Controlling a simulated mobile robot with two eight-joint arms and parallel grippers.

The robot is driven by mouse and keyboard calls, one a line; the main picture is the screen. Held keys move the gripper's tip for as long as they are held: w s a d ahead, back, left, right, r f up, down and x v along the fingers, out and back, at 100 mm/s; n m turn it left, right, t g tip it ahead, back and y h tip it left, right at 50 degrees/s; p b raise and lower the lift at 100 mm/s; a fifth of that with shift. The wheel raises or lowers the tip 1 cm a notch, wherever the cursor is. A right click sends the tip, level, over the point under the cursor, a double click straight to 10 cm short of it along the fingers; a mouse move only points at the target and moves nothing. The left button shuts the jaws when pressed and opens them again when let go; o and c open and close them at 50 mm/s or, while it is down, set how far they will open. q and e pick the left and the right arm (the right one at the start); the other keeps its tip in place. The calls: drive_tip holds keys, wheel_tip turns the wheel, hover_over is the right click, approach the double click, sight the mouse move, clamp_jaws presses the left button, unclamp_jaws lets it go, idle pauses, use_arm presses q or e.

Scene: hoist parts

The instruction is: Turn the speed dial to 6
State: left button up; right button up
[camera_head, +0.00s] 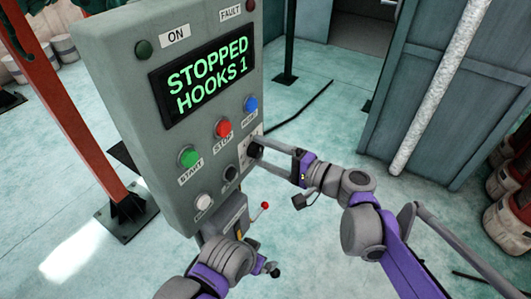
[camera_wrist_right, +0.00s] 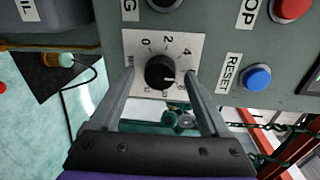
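The speed dial (camera_wrist_right: 160,72) is a round black knob with a white mark, on a white plate with numbers around it. In the right wrist view the mark points right and slightly down, toward the 6. My right gripper (camera_wrist_right: 159,76) is open, with one finger on each side of the knob and gaps visible between fingers and knob. In the head view the dial (camera_head: 254,150) sits on the right edge of the grey control panel (camera_head: 130,95), partly hidden by my right gripper (camera_head: 262,148). My left arm shows at the bottom; its fingers are not visible.
The panel has a green START button (camera_head: 189,157), a red STOP button (camera_head: 223,128), a blue RESET button (camera_head: 251,104) and a screen (camera_head: 203,78) reading "STOPPED HOOKS 1". A lever with a red ball (camera_head: 265,205) sticks out below.

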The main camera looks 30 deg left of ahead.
drive_tip(key=s+d+r, duration=0.1)
drive_tip(key=d, duration=0.9)
drive_tip(key=shift+d+b, duration=0.35)
